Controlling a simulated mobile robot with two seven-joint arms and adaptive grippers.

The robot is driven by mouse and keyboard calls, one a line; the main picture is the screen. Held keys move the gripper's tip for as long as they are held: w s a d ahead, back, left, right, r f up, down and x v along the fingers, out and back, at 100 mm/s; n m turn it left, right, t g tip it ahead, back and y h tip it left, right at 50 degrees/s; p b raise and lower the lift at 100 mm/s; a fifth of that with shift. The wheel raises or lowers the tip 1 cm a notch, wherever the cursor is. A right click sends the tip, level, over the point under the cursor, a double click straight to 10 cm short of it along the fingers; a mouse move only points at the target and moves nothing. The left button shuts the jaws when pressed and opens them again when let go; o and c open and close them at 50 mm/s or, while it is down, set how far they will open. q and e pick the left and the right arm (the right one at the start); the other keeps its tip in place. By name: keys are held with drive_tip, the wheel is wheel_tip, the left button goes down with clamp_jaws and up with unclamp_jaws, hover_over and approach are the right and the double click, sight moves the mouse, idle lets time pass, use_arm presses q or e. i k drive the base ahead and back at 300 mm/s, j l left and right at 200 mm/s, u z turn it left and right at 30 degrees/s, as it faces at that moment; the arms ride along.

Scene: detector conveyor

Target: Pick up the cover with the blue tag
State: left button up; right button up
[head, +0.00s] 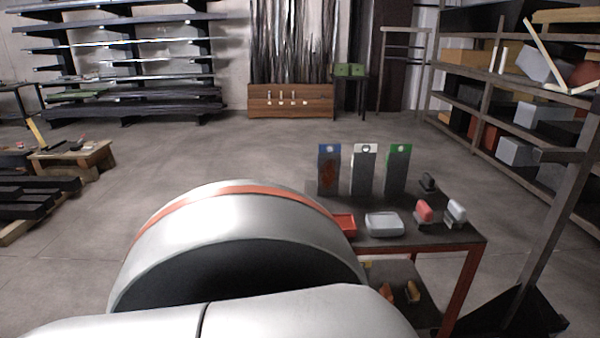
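The cover with the blue tag (329,170) stands upright on a dark table (455,235) right of centre. It is dark with a reddish patch on its face and a blue top. To its right stand a similar cover with a white tag (363,170) and one with a green tag (397,170). A large silver and orange part of my own arm fills the lower middle and hides the table's left side. Neither of my grippers shows, and nothing is seen touching the covers.
On the table are a red tray (345,224), a light grey box (384,224), a red item (424,211), a white item (456,212) and a small black item (428,182). Shelves (520,100) stand at the right. A dark post rises right of the table. The floor behind is open.

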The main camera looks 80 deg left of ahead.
sight(328, 160)
drive_tip(key=u, duration=2.3)
drive_tip(key=i+l, duration=0.2)
drive_tip(key=l, duration=0.15)
drive_tip(key=i+l, duration=0.15)
drive_tip(key=l, duration=0.15)
drive_tip(key=i+l, duration=0.2)
drive_tip(key=l, duration=0.15)
drive_tip(key=z, duration=0.05)
